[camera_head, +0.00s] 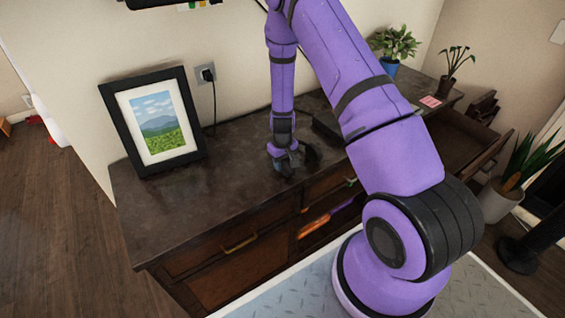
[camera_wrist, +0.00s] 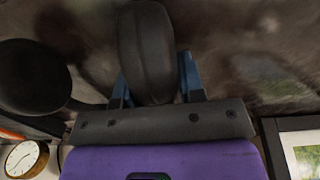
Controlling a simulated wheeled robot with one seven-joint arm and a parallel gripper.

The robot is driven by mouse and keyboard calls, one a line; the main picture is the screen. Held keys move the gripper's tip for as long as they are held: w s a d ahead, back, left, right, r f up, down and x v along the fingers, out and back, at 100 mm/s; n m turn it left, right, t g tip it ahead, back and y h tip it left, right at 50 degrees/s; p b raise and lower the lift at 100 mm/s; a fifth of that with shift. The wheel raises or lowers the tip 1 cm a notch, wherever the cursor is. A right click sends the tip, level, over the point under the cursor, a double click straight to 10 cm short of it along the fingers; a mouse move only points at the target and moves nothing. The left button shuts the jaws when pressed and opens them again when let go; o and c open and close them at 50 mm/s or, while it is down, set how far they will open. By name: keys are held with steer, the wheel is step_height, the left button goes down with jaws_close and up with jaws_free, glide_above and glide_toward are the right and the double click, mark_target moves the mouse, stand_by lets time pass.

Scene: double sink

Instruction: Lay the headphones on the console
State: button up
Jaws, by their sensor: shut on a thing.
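The console (camera_head: 225,190) is a dark wooden cabinet with a dark, worn top. My gripper (camera_head: 286,160) points down over the middle of its top, low at the surface. In the wrist view, my gripper's two blue fingers (camera_wrist: 157,82) are shut on one black ear cup of the headphones (camera_wrist: 146,40). The other round black cup shows at the left of that view. In the head view the headphones (camera_head: 312,154) are a small dark shape at my fingertips, partly hidden by them. I cannot tell whether they touch the top.
A black-framed landscape picture (camera_head: 155,122) stands at the console's left. A dark flat box (camera_head: 328,128) lies behind my gripper. Potted plants (camera_head: 395,45) stand at the far right end. A round clock (camera_wrist: 24,158) shows in the wrist view. The top's front left is clear.

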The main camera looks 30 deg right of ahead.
steer(key=shift+f, duration=0.1)
steer(key=o, duration=1)
step_height(320, 180, up, 12)
steer(key=shift+r, duration=0.1)
steer(key=s+a+r+t, duration=0.1)
steer(key=s+a+r, duration=0.15)
steer(key=r, duration=0.65)
steer(key=s+a+r+t, duration=0.1)
steer(key=s+a+r, duration=0.15)
steer(key=r, duration=0.65)
steer(key=s+a+r+t, duration=0.1)
steer(key=s+r, duration=0.2)
steer(key=r, duration=0.6)
steer(key=s+a+r, duration=0.1)
steer(key=s+r, duration=0.3)
steer(key=s, duration=0.3)
steer(key=s+a+r+t, duration=0.1)
steer(key=s+r, duration=0.3)
steer(key=s, duration=0.4)
steer(key=s+a+r+t, duration=0.1)
steer(key=s+r, duration=0.3)
steer(key=s, duration=0.3)
steer(key=shift+s, duration=0.15)
